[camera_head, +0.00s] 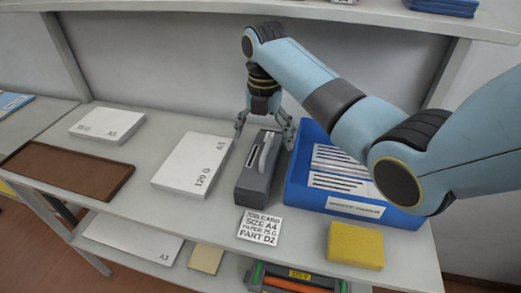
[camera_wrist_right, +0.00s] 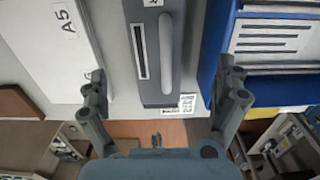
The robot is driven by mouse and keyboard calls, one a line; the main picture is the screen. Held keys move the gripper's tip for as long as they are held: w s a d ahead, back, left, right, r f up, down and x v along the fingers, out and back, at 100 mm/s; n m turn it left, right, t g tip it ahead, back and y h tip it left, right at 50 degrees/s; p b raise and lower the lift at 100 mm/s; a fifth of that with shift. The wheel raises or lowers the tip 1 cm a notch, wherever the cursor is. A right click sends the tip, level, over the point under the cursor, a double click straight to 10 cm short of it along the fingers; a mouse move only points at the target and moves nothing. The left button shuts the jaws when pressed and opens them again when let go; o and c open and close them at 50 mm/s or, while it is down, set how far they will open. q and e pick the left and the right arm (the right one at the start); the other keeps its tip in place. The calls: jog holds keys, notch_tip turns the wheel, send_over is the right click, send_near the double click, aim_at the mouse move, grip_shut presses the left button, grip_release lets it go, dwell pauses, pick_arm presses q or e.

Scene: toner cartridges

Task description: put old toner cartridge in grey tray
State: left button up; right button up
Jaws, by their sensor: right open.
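A dark grey oblong block (camera_head: 254,183) with a pale grip bar and a slot lies on the upper shelf; it looks like a toner cartridge, but I cannot tell if it is the old one. It also shows in the right wrist view (camera_wrist_right: 152,70). My right gripper (camera_head: 264,128) is open and empty, pointing down at the block's far end. In the right wrist view, its fingers (camera_wrist_right: 163,85) stand apart on either side of the block, with gaps on both sides. I see no tray that is clearly grey. My left gripper is not in view.
A blue bin (camera_head: 350,208) with white packs stands close right of the block. A white paper pack (camera_head: 192,165) lies left, a brown tray (camera_head: 70,168) farther left. A printed card (camera_head: 260,226) and yellow block (camera_head: 355,246) lie in front. An orange-and-black item (camera_head: 290,282) sits below.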

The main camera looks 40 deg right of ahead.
aim_at(261, 158)
jog(key=shift+w+f, duration=0.2)
jog(key=shift+f, duration=0.15)
notch_tip(261, 158, down, 3)
jog(key=shift+s+a+r, duration=0.1)
jog(key=shift+s+a, duration=0.05)
notch_tip(261, 158, down, 4)
jog(key=shift+a+r, duration=0.15)
jog(key=shift+r, duration=0.05)
jog(key=shift+f, duration=0.15)
jog(key=c, duration=1.3)
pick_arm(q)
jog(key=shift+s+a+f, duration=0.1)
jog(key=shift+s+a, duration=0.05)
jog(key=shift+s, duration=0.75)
pick_arm(e)
jog(key=c, duration=0.5)
